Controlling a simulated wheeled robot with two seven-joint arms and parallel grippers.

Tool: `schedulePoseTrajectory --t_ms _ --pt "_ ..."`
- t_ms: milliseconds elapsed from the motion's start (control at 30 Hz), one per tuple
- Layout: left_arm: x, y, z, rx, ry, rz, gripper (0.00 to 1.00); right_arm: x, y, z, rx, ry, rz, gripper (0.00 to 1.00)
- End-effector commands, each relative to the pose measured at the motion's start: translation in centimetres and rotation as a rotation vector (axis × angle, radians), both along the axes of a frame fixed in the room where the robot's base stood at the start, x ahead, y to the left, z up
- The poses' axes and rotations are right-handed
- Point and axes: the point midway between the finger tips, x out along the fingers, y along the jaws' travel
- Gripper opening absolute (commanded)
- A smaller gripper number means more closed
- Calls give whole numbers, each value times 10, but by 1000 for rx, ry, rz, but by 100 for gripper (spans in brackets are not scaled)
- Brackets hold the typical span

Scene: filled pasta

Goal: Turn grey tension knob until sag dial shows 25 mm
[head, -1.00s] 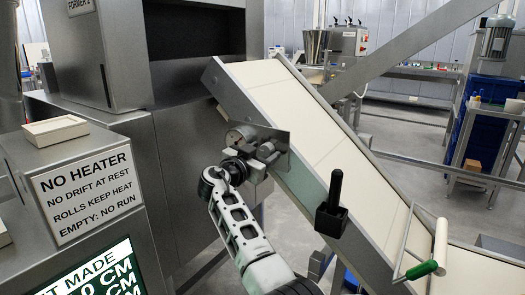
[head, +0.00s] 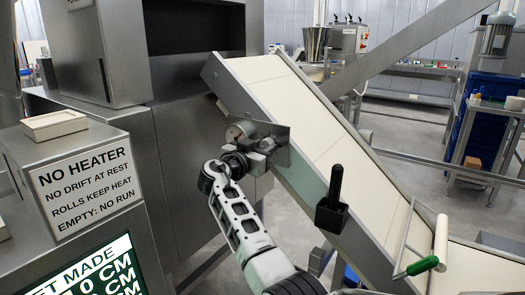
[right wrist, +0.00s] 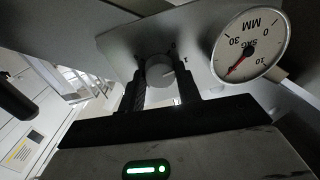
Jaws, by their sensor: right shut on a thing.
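The grey tension knob (right wrist: 161,70) sits on the metal plate between the two dark fingers of my right gripper (right wrist: 160,78), which is shut on it. The round white sag dial (right wrist: 262,38), marked MM, is beside the knob and appears upside down in the right wrist view. Its red needle points to the lower left, between the 10 and 30 marks; the exact reading is too small to tell. In the head view my right gripper (head: 248,158) is at the plate on the conveyor's side, and the dial (head: 237,132) is partly covered. My left gripper is not in view.
The sloping conveyor (head: 318,125) rises beside the plate. A black handle in a holder (head: 332,200) and a green-handled roller (head: 424,265) are on its near side. A signed grey cabinet (head: 85,190) stands at left.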

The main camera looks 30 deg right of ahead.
Motion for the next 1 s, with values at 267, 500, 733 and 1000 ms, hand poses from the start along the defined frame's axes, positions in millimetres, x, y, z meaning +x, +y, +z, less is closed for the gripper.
schedulePoseTrajectory --t_ms 267,500,733,1000 --pt "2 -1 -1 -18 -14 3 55 0 1 -2 -88 211 0 11" --pt "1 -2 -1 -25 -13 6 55 1 1 0 -162 395 0 11" --pt "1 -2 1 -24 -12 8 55 1 1 0 -216 527 0 11" --pt "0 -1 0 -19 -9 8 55 1 1 -1 -249 609 0 11"
